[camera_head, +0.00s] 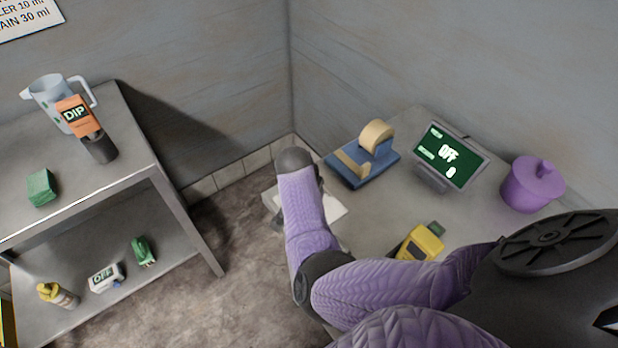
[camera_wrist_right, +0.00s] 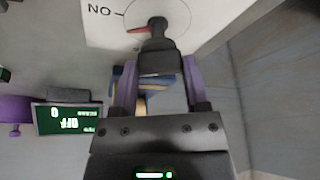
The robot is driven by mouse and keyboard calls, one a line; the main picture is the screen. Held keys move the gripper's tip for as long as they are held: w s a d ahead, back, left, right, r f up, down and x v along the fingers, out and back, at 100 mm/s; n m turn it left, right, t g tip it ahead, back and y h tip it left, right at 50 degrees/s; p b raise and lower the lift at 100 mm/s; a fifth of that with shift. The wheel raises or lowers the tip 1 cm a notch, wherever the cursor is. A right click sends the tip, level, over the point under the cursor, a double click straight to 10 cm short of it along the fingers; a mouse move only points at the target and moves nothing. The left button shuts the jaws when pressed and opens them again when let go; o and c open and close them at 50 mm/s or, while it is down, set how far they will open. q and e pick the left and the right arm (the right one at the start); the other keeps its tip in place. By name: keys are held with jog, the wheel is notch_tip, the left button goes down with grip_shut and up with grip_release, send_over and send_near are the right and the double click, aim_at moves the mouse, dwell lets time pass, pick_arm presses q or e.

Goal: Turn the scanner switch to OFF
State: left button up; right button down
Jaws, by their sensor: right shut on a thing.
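The scanner switch is a dark round knob (camera_wrist_right: 157,24) on a white box (camera_wrist_right: 105,25) in the right wrist view, which shows it upside down. My right gripper (camera_wrist_right: 158,45) is shut on the knob. Its red pointer (camera_wrist_right: 137,30) points left, slightly below the line from the ON label (camera_wrist_right: 100,10). No OFF label on the box shows there. In the head view the white box (camera_head: 333,209) is mostly hidden behind my right arm. The screen (camera_head: 449,156) on the bench reads OFF and 0. My left gripper is not in view.
A blue tape dispenser (camera_head: 361,170), a purple lidded pot (camera_head: 532,184) and a yellow tool (camera_head: 422,243) stand on the bench near my right arm. A shelf unit (camera_head: 140,150) at the left holds a jug (camera_head: 52,98) and several small items. Floor lies between.

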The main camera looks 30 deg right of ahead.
jog(key=n+p, duration=0.1)
jog(key=n+t+p, duration=0.1)
jog(key=n, duration=0.1)
jog(key=shift+d+r+y+p, duration=0.15)
jog(key=shift+r+y+p, duration=0.15)
jog(key=shift+p, duration=0.05)
jog(key=n+p, duration=0.2)
jog(key=shift+s+f+n+t+y, duration=0.1)
jog(key=shift+n+t+y, duration=0.2)
jog(key=shift+y, duration=0.1)
jog(key=n+y+p, duration=0.1)
jog(key=n, duration=0.2)
jog(key=shift+d+f, duration=0.1)
jog(key=shift+n+t+y, duration=0.3)
jog(key=shift+n+y, duration=0.4)
jog(key=shift+n, duration=0.9)
jog(key=shift+p, duration=0.3)
jog(key=shift+c, duration=0.4)
grip_release()
jog(key=shift+f, duration=0.1)
